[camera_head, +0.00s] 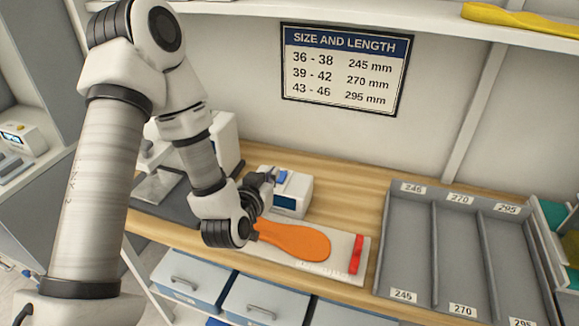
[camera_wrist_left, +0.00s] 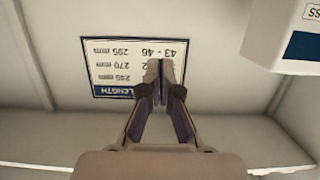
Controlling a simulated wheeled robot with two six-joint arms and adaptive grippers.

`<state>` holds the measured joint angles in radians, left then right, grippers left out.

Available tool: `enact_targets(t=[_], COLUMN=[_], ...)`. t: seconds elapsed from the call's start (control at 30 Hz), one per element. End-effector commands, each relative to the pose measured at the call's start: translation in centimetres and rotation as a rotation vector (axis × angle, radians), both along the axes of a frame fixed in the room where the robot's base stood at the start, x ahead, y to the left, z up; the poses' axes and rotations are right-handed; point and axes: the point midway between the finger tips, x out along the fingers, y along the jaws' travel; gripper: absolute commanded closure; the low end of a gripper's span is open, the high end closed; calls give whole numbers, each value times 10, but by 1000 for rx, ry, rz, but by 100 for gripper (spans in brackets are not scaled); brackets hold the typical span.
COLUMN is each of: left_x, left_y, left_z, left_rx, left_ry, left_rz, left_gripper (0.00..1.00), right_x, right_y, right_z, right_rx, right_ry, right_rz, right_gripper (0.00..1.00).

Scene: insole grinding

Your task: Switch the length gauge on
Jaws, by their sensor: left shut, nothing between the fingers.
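The length gauge (camera_head: 298,189) is a small white box with a dark display on its front and a blue part on top. It stands at the back of a pale measuring board (camera_head: 342,247). An orange insole (camera_head: 297,241) lies on the board, and a red stop (camera_head: 356,254) stands near its right end. My left gripper (camera_head: 267,177) is at the gauge's left side, close to its top; I cannot tell whether it touches. Its fingers (camera_wrist_left: 158,84) are shut and empty in the left wrist view. My right gripper is not in view.
A grey tray (camera_head: 411,242) with lanes labelled 245, 270 and 295 stands on the right. A size sign (camera_head: 345,70) hangs on the wall. A white box (camera_wrist_left: 290,35) fills the wrist view's upper right. Drawers (camera_head: 265,299) sit below the wooden bench.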

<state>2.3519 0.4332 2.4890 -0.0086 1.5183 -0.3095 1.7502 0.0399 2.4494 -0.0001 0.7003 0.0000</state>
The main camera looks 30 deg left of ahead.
Motion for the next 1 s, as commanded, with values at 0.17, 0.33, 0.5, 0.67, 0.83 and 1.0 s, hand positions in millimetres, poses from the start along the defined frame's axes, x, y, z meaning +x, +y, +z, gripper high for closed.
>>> enact_targets(t=[0.17, 0.33, 0.5, 0.67, 0.83, 1.0], left_x=[0, 9, 38, 72, 95, 95], left_y=[0, 2, 9, 17, 22, 22], left_z=[0, -1, -7, -15, -34, -58], left_rx=[-1, 1, 2, 2, 1, 0], left_ry=[2, 2, 4, 4, 11, 6], left_rz=[-1, -1, -2, -2, -3, -2], left_gripper=[100, 100, 100, 100, 100, 100], right_x=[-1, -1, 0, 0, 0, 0], right_y=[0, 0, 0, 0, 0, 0], right_z=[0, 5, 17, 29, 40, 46], right_rx=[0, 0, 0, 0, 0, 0], right_ry=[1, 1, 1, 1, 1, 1], right_rz=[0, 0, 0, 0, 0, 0], right_gripper=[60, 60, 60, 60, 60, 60])
